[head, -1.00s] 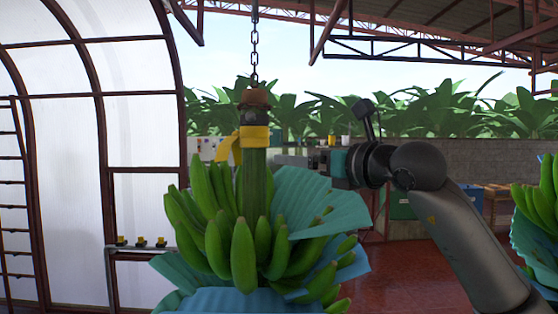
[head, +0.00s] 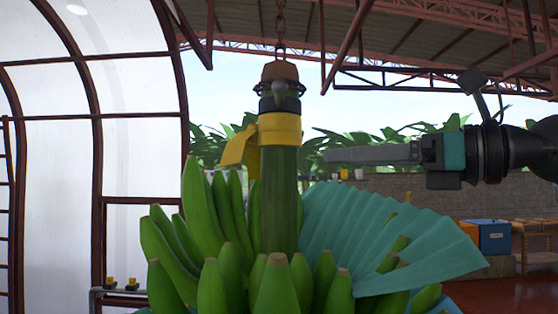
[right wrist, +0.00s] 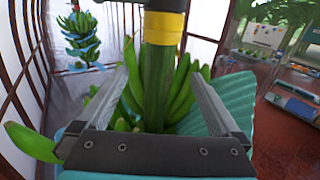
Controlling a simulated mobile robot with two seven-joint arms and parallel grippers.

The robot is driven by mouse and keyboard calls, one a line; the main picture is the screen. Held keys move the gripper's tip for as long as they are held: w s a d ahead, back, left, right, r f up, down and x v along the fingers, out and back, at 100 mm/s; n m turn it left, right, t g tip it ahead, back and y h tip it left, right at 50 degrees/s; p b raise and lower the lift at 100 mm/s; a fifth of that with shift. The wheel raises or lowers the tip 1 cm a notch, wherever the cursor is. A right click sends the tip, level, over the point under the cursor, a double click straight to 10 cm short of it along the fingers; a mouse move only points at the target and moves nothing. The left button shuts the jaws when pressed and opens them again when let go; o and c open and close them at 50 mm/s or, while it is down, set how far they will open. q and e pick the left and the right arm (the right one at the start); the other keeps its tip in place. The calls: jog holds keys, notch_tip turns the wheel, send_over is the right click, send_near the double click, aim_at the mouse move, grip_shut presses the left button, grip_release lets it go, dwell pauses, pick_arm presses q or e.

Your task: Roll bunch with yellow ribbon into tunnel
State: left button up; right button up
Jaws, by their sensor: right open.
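The banana bunch with the yellow ribbon (head: 281,129) hangs upright by its thick green stem (head: 279,200) from a rusty chain. Its bananas (head: 222,292) and blue-green wrap fill the lower middle of the head view. My right gripper (head: 328,155) points left at the stem just below the ribbon; its tips look a little short of the stem. In the right wrist view, the open fingers (right wrist: 160,82) frame the stem, with the ribbon (right wrist: 163,30) above. A white-panelled arched structure (head: 140,150), apparently the tunnel, stands at the left. My left gripper is out of view.
Another wrapped bunch (right wrist: 80,40) hangs at the upper left of the right wrist view. Behind are a grey wall (head: 430,195), a blue box (head: 493,236) and crates at the right. A low rail (head: 118,297) lies at the lower left.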

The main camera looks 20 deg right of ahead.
aim_at(295, 161)
jog(key=p+x, duration=0.1)
jog(key=x, duration=0.6)
jog(key=shift+r, duration=0.1)
jog(key=x, duration=0.5)
jog(key=shift+p, duration=0.4)
jog(key=shift+w+a, duration=0.25)
jog(key=shift+w, duration=0.1)
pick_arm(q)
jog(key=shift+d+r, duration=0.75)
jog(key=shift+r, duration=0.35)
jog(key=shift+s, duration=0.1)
pick_arm(e)
grip_shut()
